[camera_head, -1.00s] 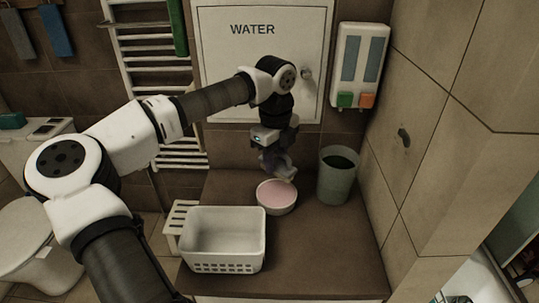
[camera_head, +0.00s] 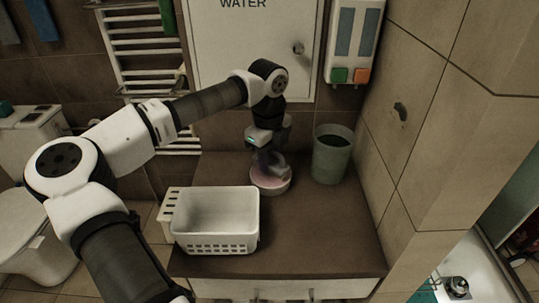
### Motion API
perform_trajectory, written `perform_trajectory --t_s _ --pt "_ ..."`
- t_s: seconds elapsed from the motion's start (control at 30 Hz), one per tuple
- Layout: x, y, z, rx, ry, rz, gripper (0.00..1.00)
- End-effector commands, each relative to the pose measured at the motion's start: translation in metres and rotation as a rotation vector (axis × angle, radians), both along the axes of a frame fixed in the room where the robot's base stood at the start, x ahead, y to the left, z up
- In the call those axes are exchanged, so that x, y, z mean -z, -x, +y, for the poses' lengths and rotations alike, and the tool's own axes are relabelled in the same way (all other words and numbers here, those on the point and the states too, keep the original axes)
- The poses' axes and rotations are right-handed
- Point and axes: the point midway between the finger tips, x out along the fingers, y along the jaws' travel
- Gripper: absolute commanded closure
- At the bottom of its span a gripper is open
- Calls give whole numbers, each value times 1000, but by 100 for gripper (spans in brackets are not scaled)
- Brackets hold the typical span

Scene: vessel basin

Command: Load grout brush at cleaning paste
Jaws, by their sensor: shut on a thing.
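A round white tub of pink paste (camera_head: 271,184), which I take as the cleaning paste, stands on the brown counter. My gripper (camera_head: 268,158) points down directly over the tub and hides its back part. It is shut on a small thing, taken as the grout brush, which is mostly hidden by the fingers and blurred. Its lower end is at or just above the pink paste; I cannot tell whether it touches.
A white basket (camera_head: 216,220) stands at the left front of the brown counter (camera_head: 310,235). A grey-green bin with dark contents (camera_head: 331,155) stands close right of the tub. A wall dispenser (camera_head: 353,45) hangs behind. The counter's front right is clear.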

Motion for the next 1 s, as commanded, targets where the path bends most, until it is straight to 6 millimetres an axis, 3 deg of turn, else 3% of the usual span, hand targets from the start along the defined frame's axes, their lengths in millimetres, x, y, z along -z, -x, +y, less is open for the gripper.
perform_trajectory --t_s 1.0 --pt "6 0 0 0 0 0 88"
